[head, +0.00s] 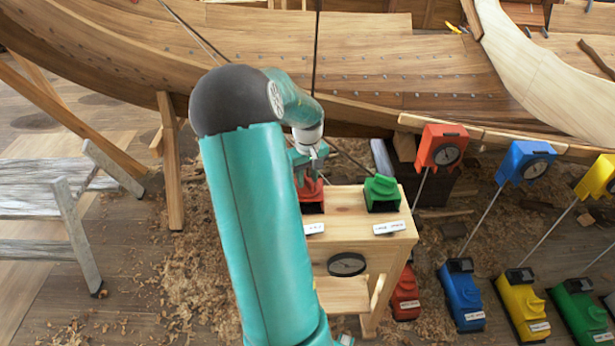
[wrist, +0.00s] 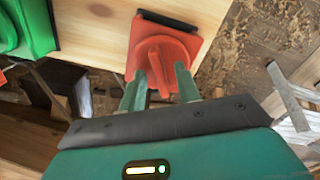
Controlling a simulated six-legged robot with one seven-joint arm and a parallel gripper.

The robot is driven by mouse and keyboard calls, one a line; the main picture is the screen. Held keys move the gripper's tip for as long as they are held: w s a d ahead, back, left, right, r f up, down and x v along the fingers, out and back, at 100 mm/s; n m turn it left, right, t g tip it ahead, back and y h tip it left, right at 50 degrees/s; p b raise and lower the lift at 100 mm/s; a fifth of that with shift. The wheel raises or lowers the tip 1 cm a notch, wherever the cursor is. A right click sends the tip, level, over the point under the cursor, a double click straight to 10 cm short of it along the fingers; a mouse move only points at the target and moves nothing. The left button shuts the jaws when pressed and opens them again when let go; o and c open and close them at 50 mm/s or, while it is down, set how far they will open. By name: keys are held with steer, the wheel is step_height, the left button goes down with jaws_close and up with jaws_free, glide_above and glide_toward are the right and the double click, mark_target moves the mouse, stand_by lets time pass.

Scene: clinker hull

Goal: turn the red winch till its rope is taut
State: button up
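A red winch (head: 310,196) with a white label sits on the wooden stand (head: 345,220), partly hidden behind my arm. In the wrist view the red winch (wrist: 163,46) shows a round face with a raised grip bar. My gripper (wrist: 160,72) is at this face, one finger on each side of the bar. The fingers look apart, with small gaps; contact is unclear. In the head view my gripper (head: 311,165) is just above the red winch. Another red box (head: 405,293) stands on the floor right of the stand. I see no rope clearly.
A green box (head: 381,194) sits beside the red winch, and a dial (head: 347,264) is on the stand's front. Red, blue and yellow gauges on rods stand right, above a row of coloured boxes. The hull (head: 400,70) spans the back; grey steps (head: 60,205) stand left.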

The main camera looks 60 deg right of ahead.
steer(key=shift+f, duration=0.1)
jaws_close()
steer(key=shift+m, duration=0.4)
steer(key=m, duration=0.2)
steer(key=shift+m, duration=2.1)
jaws_free()
